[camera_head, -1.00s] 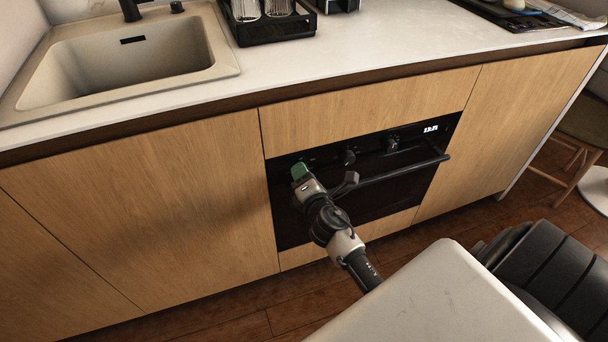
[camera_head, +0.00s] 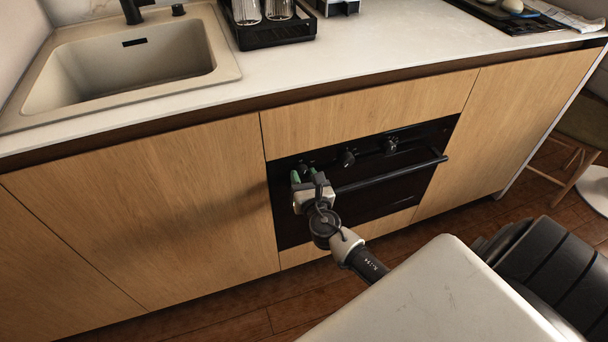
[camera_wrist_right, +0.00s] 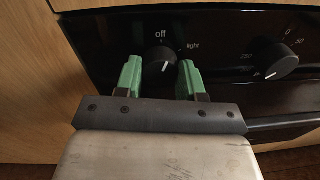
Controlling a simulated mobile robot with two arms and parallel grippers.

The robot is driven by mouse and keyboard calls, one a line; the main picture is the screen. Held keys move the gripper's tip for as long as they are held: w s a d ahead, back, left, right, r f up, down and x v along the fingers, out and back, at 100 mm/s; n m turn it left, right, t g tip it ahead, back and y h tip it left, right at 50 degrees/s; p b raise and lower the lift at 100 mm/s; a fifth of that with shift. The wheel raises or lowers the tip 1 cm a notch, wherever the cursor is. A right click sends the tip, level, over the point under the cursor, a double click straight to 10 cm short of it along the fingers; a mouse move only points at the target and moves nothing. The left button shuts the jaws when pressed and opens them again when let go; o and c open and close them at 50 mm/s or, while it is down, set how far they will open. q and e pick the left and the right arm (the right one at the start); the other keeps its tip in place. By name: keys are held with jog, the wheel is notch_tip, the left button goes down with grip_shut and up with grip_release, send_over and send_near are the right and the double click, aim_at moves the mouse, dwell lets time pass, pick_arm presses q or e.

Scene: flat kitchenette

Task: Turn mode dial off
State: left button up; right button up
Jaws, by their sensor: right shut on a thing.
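The black mode dial (camera_wrist_right: 160,60) is on the oven's black control panel in the right wrist view, with the "off" label just above it and "light" to its upper right. My left gripper is not in view.
Two other dials, a middle one (camera_head: 347,159) and a right one (camera_head: 390,146), sit further right on the panel. The oven handle (camera_head: 390,175) juts out below them. The counter (camera_head: 370,40) overhangs above, and wooden cabinet fronts flank the oven.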

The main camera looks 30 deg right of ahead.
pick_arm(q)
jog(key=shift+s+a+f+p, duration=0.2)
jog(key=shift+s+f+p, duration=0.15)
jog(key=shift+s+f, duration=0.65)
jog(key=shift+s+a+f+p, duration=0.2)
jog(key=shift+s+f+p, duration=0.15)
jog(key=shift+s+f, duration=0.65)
pick_arm(e)
jog(key=shift+f+n, duration=0.1)
jog(key=shift+n, duration=1.9)
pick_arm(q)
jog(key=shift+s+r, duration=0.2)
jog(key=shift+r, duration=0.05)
pick_arm(e)
jog(key=o, duration=0.9)
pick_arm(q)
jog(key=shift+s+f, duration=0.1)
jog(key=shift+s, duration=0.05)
pick_arm(e)
jog(key=v, duration=1)
jog(key=shift+s+a, duration=0.1)
jog(key=shift+s, duration=0.3)
